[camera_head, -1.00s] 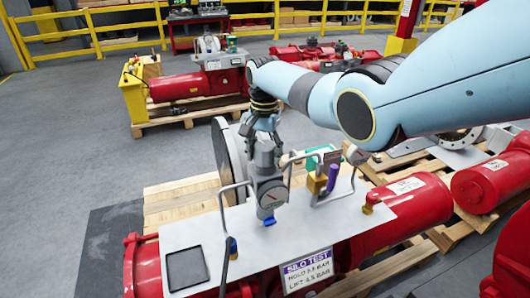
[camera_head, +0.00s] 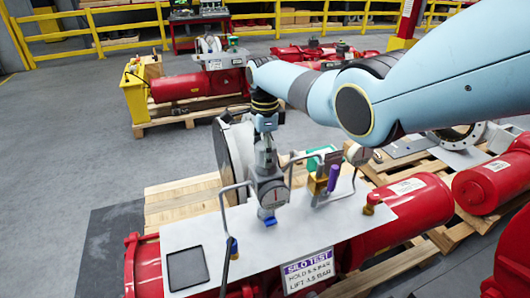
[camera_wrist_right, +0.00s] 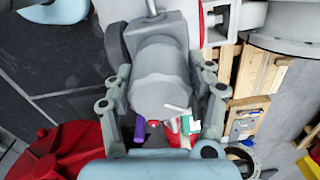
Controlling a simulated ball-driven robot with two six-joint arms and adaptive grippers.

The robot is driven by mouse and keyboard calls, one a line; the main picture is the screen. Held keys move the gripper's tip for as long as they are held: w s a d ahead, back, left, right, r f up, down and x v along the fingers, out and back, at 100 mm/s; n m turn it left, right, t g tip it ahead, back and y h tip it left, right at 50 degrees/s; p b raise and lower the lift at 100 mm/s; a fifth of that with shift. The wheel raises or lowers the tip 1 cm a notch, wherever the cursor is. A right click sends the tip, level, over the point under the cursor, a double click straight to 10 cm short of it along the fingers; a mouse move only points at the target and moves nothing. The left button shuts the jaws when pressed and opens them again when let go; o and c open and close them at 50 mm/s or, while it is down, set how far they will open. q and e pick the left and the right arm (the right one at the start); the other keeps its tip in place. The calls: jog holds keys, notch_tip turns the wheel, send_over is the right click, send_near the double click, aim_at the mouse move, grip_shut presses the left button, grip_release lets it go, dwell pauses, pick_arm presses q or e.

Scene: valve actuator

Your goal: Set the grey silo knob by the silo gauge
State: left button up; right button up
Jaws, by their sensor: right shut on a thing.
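My right gripper (camera_head: 265,150) reaches down over the plate in the head view. In the right wrist view its fingers close on both sides of a grey rounded knob (camera_wrist_right: 160,78), which appears to be the silo knob. In the head view the knob is mostly hidden by the gripper. Below it is a grey body with a round dial (camera_head: 273,196), whose needle looks nearly upright. Another small round gauge (camera_head: 358,154) stands further right; its reading is too small to tell. I cannot tell which dial is the silo gauge. My left gripper is not in view.
A "SILO TEST" sign (camera_head: 307,270) with hold and lift pressures hangs at the plate's front edge. Bent metal handles, a purple-topped part (camera_head: 333,176) and a green part stand close right of the gripper. A dark square tray (camera_head: 187,268) lies on the plate's left.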

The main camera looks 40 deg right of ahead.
jog(key=m, duration=0.5)
jog(key=shift+w+d+r+m, duration=0.1)
jog(key=shift+w+d+m, duration=0.05)
jog(key=shift+m, duration=0.25)
dwell(0.4)
jog(key=o, duration=1.2)
jog(key=shift+c, duration=0.2)
notch_tip(320, 180, up, 12)
jog(key=shift+f, duration=0.1)
